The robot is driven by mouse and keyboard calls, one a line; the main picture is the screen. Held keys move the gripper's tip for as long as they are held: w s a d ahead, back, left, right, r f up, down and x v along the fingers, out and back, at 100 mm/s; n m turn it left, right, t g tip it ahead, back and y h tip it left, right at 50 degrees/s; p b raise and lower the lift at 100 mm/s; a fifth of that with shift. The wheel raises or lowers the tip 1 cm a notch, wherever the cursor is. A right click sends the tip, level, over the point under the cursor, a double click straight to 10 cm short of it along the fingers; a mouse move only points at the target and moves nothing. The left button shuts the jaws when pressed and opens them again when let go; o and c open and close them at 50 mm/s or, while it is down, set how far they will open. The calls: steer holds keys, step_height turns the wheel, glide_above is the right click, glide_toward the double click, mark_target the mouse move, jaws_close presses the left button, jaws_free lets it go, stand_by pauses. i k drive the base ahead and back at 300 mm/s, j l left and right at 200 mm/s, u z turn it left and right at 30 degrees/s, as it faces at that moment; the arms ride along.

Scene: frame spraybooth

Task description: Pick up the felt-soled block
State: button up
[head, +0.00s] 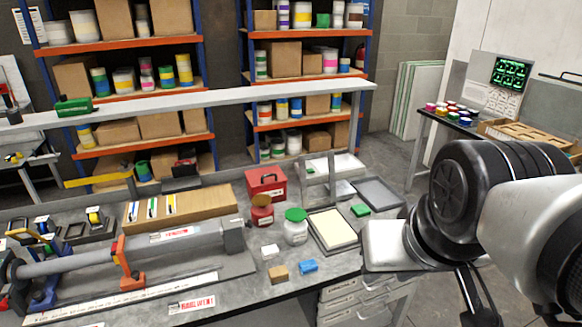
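Several small blocks lie on the grey workbench (235,290) in the head view. A tan block (278,273) and a blue block (308,265) lie side by side near the front edge. A white block (269,251) lies just behind them, and a green block (360,210) lies farther back on the right. Their undersides are hidden, so I cannot tell which has a felt sole. My arm fills the right side of the picture, apart from these blocks. I cannot make out gripper fingers.
A green-lidded jar (296,228), a red pot (262,212) and a cream-filled tray (331,229) stand behind the blocks. A long grey tube (120,258) with an orange clamp (128,264) takes up the left. A red toolbox (266,184) stands at the back.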

mark_target(279, 275)
steer(key=j+z, duration=0.15)
steer(key=z, duration=1.2)
steer(key=j, duration=1)
steer(key=k+z, duration=0.05)
